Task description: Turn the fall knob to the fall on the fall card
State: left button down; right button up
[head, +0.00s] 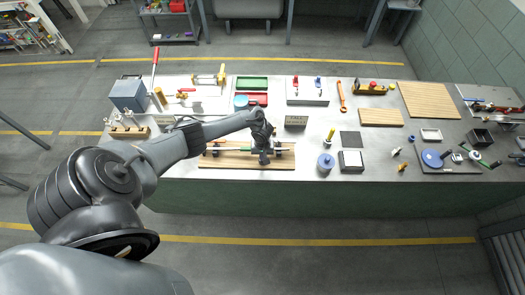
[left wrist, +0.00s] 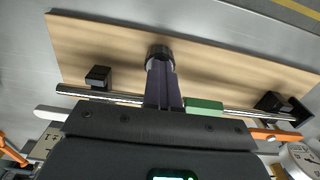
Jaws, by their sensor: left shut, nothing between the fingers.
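My left gripper (head: 264,158) is over the wooden board (head: 215,161) at the table's front edge. In the left wrist view its fingers (left wrist: 161,66) are shut together and empty. A round black knob-like part (left wrist: 160,51) with a pale ring shows at the fingertips, over the board; I cannot tell whether they touch, or read any mark on it. A metal rail (left wrist: 130,98) with a green block (left wrist: 204,106) runs across the board between black supports (left wrist: 97,77). My right gripper is not seen.
A blue round object (head: 326,162) and a white-topped box (head: 351,161) stand right of the board. A grey-blue box (head: 129,96) is at the back left. Trays and tools fill the back and right.

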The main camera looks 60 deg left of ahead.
pick_arm(q)
jog(key=shift+d+r+n, duration=0.1)
jog(key=shift+r+n, duration=0.05)
jog(key=shift+n, duration=0.95)
jog(key=shift+f+n, duration=0.25)
jog(key=shift+n, duration=0.95)
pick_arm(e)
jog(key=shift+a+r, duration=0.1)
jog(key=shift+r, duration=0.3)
pick_arm(q)
jog(key=shift+r, duration=0.1)
jog(key=n, duration=0.3)
jog(key=shift+n, duration=0.8)
